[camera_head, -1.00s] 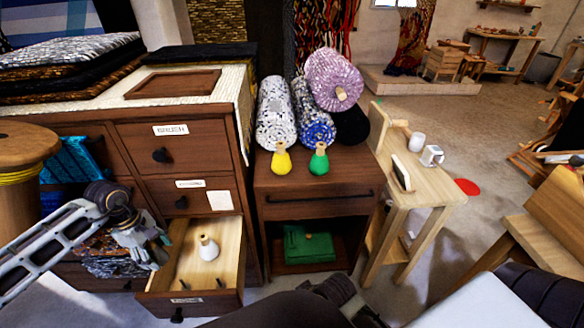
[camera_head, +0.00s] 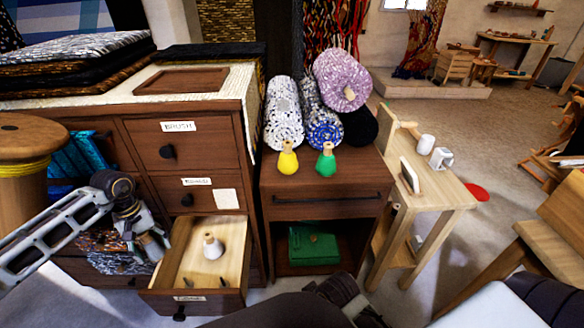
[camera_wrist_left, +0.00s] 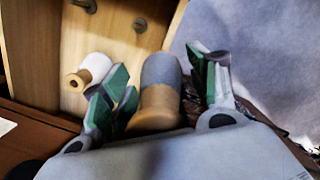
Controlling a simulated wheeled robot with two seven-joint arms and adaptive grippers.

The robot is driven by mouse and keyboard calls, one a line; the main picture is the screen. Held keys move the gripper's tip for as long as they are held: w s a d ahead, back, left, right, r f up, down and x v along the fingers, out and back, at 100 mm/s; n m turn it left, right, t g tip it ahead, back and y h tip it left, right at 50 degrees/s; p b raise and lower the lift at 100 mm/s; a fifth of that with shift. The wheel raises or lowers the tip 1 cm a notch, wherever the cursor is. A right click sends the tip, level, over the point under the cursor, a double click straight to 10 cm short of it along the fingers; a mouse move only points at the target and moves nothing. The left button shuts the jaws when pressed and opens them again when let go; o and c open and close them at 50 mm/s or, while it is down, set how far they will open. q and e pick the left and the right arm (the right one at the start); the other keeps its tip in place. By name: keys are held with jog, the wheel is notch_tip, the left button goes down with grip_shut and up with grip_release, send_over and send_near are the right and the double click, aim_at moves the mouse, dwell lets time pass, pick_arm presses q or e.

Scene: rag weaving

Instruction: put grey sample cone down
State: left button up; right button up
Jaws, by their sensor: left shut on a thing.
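The grey sample cone (camera_wrist_left: 162,72) sits between the green-padded fingers of my left gripper (camera_head: 152,247), its wooden end toward the wrist camera. The yellow cone (camera_head: 288,160) and green cone (camera_head: 326,160) stand on the small cabinet.
Two dark pegs (camera_head: 197,281) stand free near the drawer's front. Rolled rag rugs (camera_head: 324,135) lie behind the yellow and green cones. A wooden side table (camera_head: 440,190) stands to the right. A large yellow-wound spool (camera_head: 22,150) is at far left.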

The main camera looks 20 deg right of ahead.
pick_arm(q)
jog(key=shift+w+a+f+m, duration=0.1)
jog(key=shift+w+a+m, duration=0.1)
jog(key=shift+m, duration=0.4)
jog(key=shift+w+a+m, duration=0.1)
jog(key=shift+a+m, duration=0.1)
jog(key=shift+m, duration=0.4)
jog(key=shift+w+a+m, duration=0.1)
jog(key=shift+a+m, duration=0.05)
jog(key=shift+m, duration=0.45)
